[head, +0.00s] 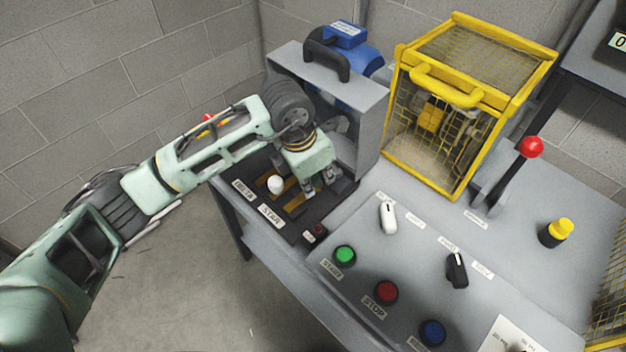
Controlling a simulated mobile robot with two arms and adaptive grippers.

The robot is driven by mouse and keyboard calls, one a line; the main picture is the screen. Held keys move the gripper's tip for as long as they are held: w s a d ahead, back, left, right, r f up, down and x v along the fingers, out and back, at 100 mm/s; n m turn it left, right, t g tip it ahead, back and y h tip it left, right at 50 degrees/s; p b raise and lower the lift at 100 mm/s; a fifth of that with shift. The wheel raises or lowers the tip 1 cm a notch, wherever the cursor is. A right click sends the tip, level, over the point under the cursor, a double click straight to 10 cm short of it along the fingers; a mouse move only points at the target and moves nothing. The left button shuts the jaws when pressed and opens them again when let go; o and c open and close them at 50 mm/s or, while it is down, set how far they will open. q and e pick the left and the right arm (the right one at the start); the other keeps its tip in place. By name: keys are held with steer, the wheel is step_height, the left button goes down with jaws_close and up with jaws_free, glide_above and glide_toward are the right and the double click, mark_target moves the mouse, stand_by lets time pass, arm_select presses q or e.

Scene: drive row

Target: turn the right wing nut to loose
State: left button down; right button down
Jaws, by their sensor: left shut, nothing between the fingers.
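My left gripper (319,186) is shut and empty. It points down over the dark terminal tray (293,231), near its right side and in front of the raised grey cover (368,125). A pale rounded knob (275,184) stands on the tray to the left of the fingers, apart from them. Yellowish metal strips (295,201) lie on the tray. I cannot make out the right wing nut; my gripper and wrist cover part of the tray. My right gripper is not in view.
The grey cover, with its black handle (327,58), stands close behind my left wrist. A yellow mesh cage (474,97) stands further right. The panel in front has green (345,254), red (386,291) and blue (432,332) buttons. A red-balled lever (531,147) rises at right.

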arm_select(q)
steer(key=shift+s+d+b, duration=0.15)
steer(key=shift+d+b, duration=0.1)
steer(key=shift+b, duration=0.1)
stand_by(0.9)
steer(key=shift+a, duration=0.1)
stand_by(0.8)
